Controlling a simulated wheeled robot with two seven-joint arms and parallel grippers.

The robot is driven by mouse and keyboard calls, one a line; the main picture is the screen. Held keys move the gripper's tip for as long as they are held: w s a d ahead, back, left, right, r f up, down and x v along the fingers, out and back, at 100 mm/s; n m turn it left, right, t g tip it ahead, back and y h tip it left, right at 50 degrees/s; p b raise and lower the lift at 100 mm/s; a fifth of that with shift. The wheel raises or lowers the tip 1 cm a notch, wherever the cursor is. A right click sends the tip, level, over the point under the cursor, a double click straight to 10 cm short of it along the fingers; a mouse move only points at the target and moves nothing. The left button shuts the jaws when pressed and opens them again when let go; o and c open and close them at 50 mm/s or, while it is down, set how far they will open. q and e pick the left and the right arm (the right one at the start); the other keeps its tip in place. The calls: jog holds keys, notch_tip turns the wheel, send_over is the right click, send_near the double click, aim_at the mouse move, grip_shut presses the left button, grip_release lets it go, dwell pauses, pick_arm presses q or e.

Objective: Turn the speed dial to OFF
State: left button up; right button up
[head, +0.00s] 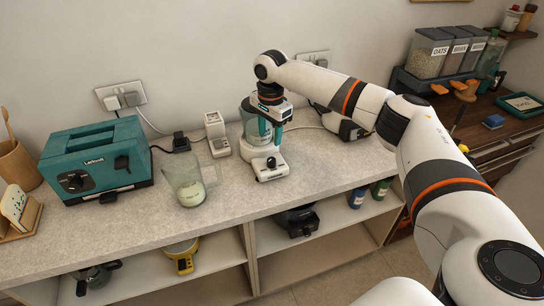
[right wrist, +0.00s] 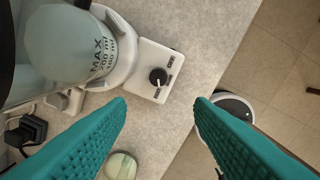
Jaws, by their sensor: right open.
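The speed dial (right wrist: 158,76) is a small black knob on the white front panel of the blender base (right wrist: 146,70). In the head view the dial (head: 271,162) faces the counter's front edge, below the blender jar (head: 247,122). My right gripper (right wrist: 160,102) is open and empty, its teal fingers apart with the dial showing between and beyond their tips. In the head view this gripper (head: 275,128) hangs over the blender's front and partly hides the jar. My left gripper is not in view.
A glass jug (head: 188,182) stands left of the blender, with a teal toaster (head: 97,160) further left. A small white device (head: 216,135) and plugs are behind. The counter (head: 225,200) is clear in front of the blender. Shelves lie below its front edge.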

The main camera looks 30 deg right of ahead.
aim_at(272, 159)
jog(key=shift+m, duration=0.5)
jog(key=f+p, duration=0.1)
jog(key=f, duration=0.5)
jog(key=d+f+p, duration=0.1)
jog(key=f, duration=0.2)
jog(key=shift+w+p, duration=0.35)
jog(key=shift+f, duration=0.8)
jog(key=shift+c, duration=0.3)
jog(key=c, duration=0.9)
